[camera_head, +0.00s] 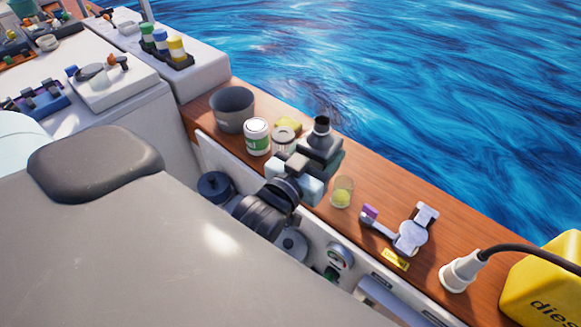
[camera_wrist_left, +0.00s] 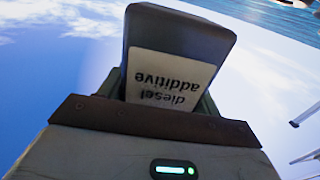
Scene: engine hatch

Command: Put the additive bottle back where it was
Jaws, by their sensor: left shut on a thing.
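The additive bottle (camera_head: 321,138) is dark grey with a black cap and looks roughly upright in the head view, over or on the wooden ledge. My left gripper (camera_head: 318,160) is shut on its lower part. In the left wrist view the bottle (camera_wrist_left: 178,55) sits between the fingers, and its white "diesel additive" label reads upside down. The gripper (camera_wrist_left: 160,115) hides the bottle's lower end, so I cannot tell whether it touches the ledge. My right gripper is not in view.
The wooden ledge (camera_head: 420,185) runs beside the water. On it stand a grey pot (camera_head: 232,109), a white-and-green can (camera_head: 257,137), a glass jar with yellow content (camera_head: 342,192), a metal tool (camera_head: 410,232), a white nozzle (camera_head: 460,271) and a yellow diesel can (camera_head: 545,285).

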